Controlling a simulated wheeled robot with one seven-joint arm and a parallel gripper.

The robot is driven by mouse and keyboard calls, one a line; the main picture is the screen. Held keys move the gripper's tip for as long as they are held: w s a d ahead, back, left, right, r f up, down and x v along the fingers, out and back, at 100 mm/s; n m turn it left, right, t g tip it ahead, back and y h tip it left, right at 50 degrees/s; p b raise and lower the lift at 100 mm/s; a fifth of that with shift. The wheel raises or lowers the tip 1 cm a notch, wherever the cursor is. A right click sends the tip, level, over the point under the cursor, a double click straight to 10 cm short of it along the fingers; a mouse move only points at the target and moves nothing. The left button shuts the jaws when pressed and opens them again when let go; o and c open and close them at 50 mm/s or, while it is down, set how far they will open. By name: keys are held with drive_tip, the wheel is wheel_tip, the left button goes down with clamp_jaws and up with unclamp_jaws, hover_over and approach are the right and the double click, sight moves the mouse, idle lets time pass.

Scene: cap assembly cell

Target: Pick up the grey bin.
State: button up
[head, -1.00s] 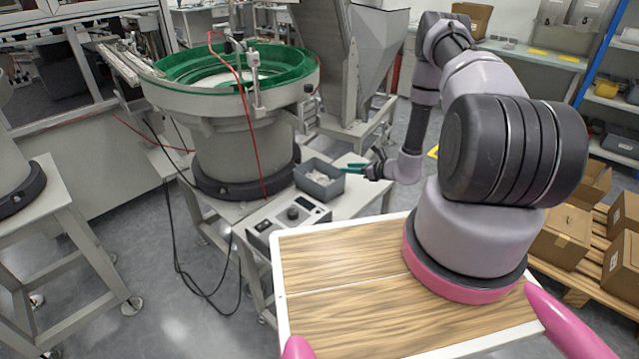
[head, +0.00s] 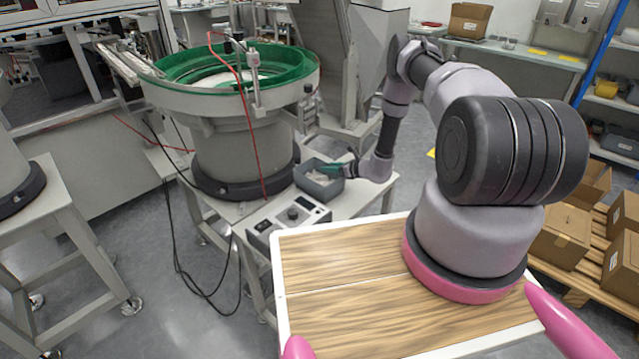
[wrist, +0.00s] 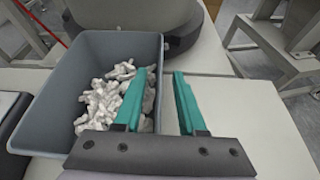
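The grey bin (head: 311,189) stands on the small table beside the bowl feeder and holds many small whitish parts. In the wrist view the bin (wrist: 55,112) fills the left side. My gripper (wrist: 161,72) has two teal fingers, set apart and open. The left finger is over the inside of the bin, in front of the whitish parts, and the right finger is outside the bin's right wall. The wall's rim shows between them. I cannot tell if either finger touches the wall. In the head view my gripper (head: 336,167) is at the bin's right side.
The table top (head: 372,190) is clear to the bin's right. Cardboard boxes (head: 560,232) stand far right.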

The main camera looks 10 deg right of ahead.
clamp_jaws()
idle(1.4)
